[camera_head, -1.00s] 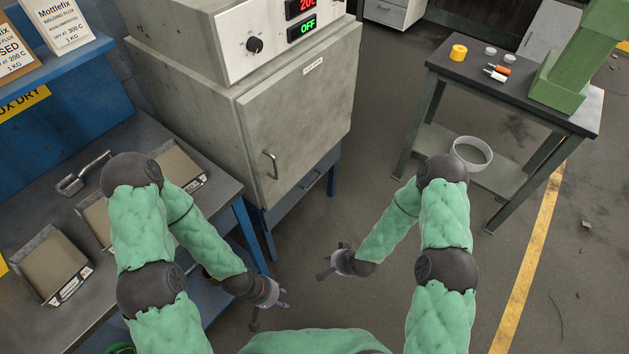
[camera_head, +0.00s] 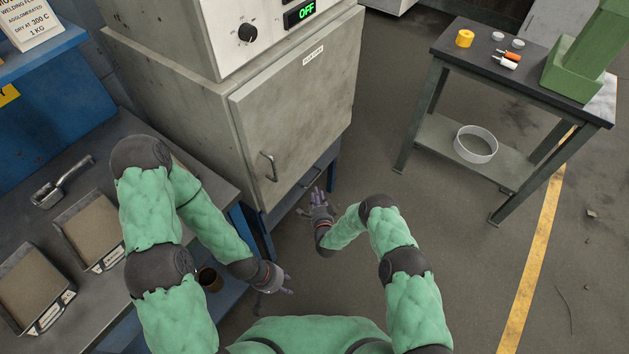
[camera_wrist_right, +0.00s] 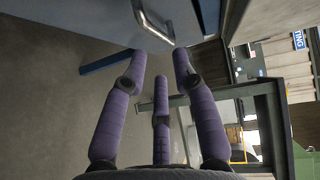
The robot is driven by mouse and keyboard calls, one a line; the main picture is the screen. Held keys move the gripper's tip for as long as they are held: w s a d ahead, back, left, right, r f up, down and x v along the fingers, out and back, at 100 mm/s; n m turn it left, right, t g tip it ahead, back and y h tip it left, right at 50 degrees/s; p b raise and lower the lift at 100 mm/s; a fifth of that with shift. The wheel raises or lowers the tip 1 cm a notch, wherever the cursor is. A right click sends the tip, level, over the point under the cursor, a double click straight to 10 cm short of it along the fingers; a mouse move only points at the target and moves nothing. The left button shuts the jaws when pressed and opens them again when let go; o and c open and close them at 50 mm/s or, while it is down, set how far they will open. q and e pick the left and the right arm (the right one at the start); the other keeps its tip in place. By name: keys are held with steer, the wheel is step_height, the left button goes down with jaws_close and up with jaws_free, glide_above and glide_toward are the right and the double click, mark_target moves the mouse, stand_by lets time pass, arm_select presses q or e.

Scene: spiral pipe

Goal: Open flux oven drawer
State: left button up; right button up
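The flux oven (camera_head: 292,120) is a worn grey cabinet with its door shut. Under it, the blue drawer (camera_head: 325,169) looks closed in the blue stand. The drawer's metal handle (camera_wrist_right: 154,27) shows at the top of the right wrist view, just beyond the fingertips and not touched. My right gripper (camera_head: 316,195) is just in front of the drawer, empty. Its purple fingers are spread apart in the right wrist view (camera_wrist_right: 160,75). My left gripper (camera_head: 283,283) is low, in front of the bench, away from the oven; its finger opening is unclear.
A bench (camera_head: 100,155) with trays stands at left, close to my left arm. A dark-topped table (camera_head: 470,65) stands at right, with a round pan (camera_head: 475,144) on its lower shelf. The floor between is clear.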

mark_target(314, 179)
steer(key=shift+w+a+f+b, duration=0.2)
steer(key=shift+w+b, duration=0.4)
steer(key=shift+w, duration=0.8)
steer(key=shift+w+a+f+b, duration=0.25)
steer(key=shift+w+b, duration=0.3)
steer(key=shift+w, duration=0.9)
steer(key=shift+w+a+f+b, duration=0.2)
steer(key=shift+w+b, duration=0.4)
steer(key=shift+w, duration=0.8)
jaws_close()
